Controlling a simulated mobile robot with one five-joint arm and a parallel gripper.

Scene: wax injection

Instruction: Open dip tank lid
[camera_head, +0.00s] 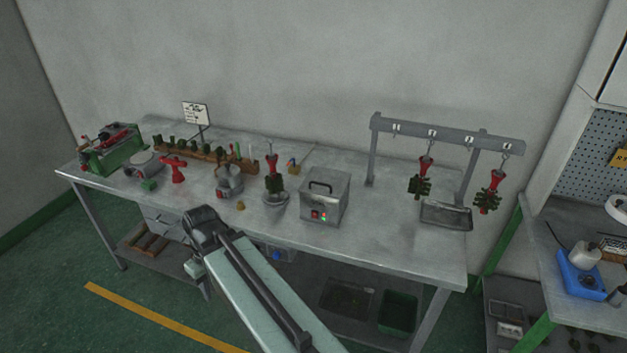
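The dip tank (322,208) is a square steel box on the workbench, right of the middle. It has a red switch and a green light on its front. Its lid (325,184) lies flat on top, shut, with a dark upright handle (320,187). My arm rises from the bottom edge to a dark joint in front of the bench, left of the tank and apart from it. I make out no gripper fingers; the arm's far end is hidden behind or below my own links.
The steel workbench (389,247) bears a green machine (112,150) at far left and a red tool (173,171). A pot (229,180) and a bowl (275,199) stand left of the tank. A hanging rack (450,137) with wax trees stands right. Bare bench top lies between tank and rack.

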